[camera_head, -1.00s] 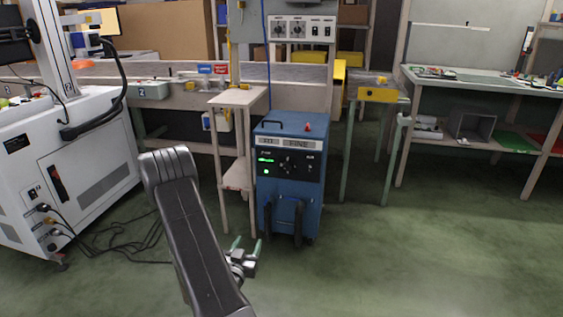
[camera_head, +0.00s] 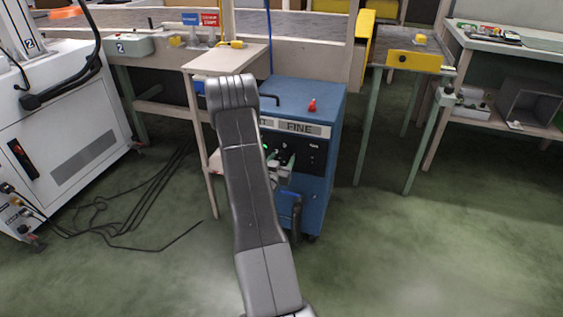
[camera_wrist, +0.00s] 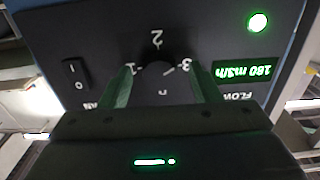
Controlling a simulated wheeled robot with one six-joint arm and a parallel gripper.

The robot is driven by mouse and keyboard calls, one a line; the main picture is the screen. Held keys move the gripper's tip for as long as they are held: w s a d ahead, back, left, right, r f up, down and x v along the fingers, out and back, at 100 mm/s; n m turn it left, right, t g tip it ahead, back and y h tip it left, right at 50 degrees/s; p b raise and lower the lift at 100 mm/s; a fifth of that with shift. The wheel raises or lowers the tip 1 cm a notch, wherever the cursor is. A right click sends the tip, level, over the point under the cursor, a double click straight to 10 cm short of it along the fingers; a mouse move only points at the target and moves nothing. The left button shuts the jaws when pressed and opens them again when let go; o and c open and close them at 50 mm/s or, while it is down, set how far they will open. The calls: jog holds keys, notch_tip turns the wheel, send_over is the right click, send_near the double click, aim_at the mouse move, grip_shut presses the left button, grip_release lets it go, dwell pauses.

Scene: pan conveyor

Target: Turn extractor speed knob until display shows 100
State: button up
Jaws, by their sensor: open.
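The blue extractor cabinet (camera_head: 322,155) stands mid-picture in the head view, partly hidden behind my arm. In the wrist view its dark front panel appears upside down. A dark round speed knob (camera_wrist: 158,72) sits at the centre, ringed by the marks 1, 2 and 3. My gripper (camera_wrist: 160,70) is open, with one green finger on each side of the knob; contact cannot be told. It also shows before the panel in the head view (camera_head: 281,157). The lit green flow display (camera_wrist: 244,71) appears to read 180 m3/h.
A round green light (camera_wrist: 258,22) and a rocker switch (camera_wrist: 75,73) are on the panel. A wooden stand (camera_head: 200,62) adjoins the cabinet's left. Black cables (camera_head: 125,205) lie on the floor at left. The green floor at right is clear.

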jog(key=shift+w, duration=0.15)
jog(key=c, duration=1)
jog(key=shift+n, duration=0.3)
